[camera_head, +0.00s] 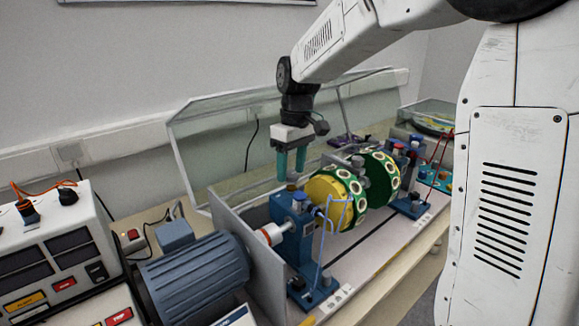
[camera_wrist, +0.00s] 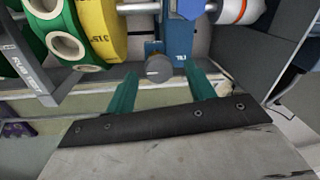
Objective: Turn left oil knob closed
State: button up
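In the wrist view a round dark grey knob (camera_wrist: 158,68) sits beside the left blue bearing stand (camera_wrist: 179,38). It shows between my two teal fingertips, slightly beyond them; I cannot tell whether either finger touches it. My gripper (camera_wrist: 161,78) is open with nothing held. In the head view my gripper (camera_head: 291,172) points down, just above and behind the left blue stand (camera_head: 291,228). A brown-topped cap (camera_head: 292,187) shows on top of that stand. The knob's own turn position is too small to read.
Yellow and green discs (camera_head: 326,190) on the shaft stand close right of the stand. The blue motor (camera_head: 195,277) is at the left. A raised clear cover (camera_head: 225,135) stands behind. A bent blue rod (camera_head: 327,235) rises in front of the stand.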

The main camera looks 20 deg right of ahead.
aim_at(294, 172)
jog(key=shift+r, duration=0.1)
jog(key=r, duration=0.7)
jog(key=shift+w+d+r, duration=0.2)
jog(key=shift+d+r, duration=0.1)
jog(key=shift+d, duration=0.05)
jog(key=s+f+m+t, duration=0.1)
jog(key=s+f+m, duration=0.1)
jog(key=s, duration=1.3)
jog(key=s+d+f+m+t+h, duration=0.1)
jog(key=s+f+m, duration=0.2)
jog(key=s, duration=1.2)
jog(key=shift+s+d+f+m, duration=0.15)
jog(key=shift+s+d+m, duration=0.15)
jog(key=shift+s+m, duration=0.15)
